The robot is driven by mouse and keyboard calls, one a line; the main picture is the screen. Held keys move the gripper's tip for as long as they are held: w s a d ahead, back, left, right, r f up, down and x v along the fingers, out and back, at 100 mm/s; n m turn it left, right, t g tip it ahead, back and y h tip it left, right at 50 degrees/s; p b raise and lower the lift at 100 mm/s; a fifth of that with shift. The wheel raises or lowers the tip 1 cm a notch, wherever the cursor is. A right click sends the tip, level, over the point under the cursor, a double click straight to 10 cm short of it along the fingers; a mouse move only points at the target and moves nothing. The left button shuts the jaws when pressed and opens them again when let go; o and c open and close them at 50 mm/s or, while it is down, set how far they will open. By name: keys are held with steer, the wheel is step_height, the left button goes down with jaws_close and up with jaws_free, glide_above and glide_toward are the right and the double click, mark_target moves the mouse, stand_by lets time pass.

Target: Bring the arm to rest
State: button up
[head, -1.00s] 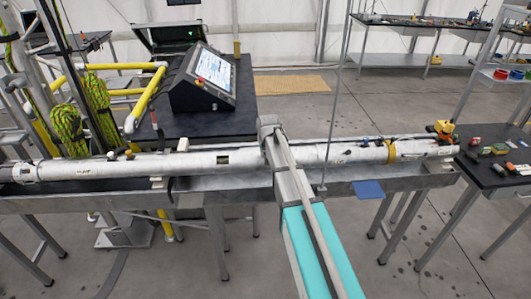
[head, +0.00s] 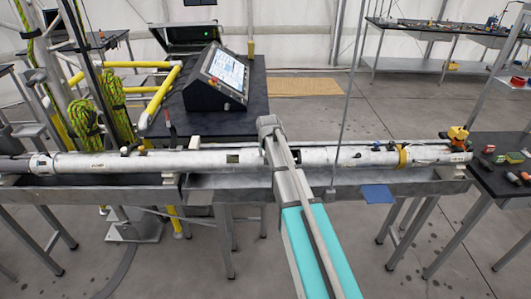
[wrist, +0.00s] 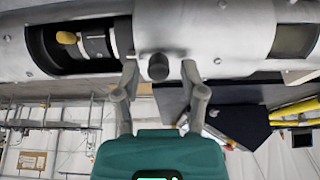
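My gripper (wrist: 160,75) shows in the wrist view with its two fingers spread apart and nothing held. A dark round knob (wrist: 158,67) on the underside of a long silvery tube (wrist: 225,35) lies between the fingertips in the picture; I cannot tell whether they touch it. The tube also crosses the head view (head: 110,163), lying level on a metal trough. My arm (head: 290,185) reaches forward to the tube's middle in the head view. The gripper itself is hidden there behind the arm.
A console with a lit screen (head: 222,75) stands on a dark table behind the tube. Yellow rails (head: 160,95) and coiled ropes stand at the left. A dark bench (head: 490,185) with small items is at the right. Open floor lies behind at the right.

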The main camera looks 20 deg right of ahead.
steer(key=shift+s, duration=0.2)
steer(key=s+a+n+g, duration=0.1)
steer(key=s+a, duration=0.3)
steer(key=s, duration=1.1)
steer(key=s+a+f+n+g+y, duration=0.1)
steer(key=s+a+g, duration=0.2)
steer(key=s, duration=1.2)
steer(key=shift+a+f+n, duration=0.2)
steer(key=shift+a+n, duration=0.1)
steer(key=shift+a, duration=0.2)
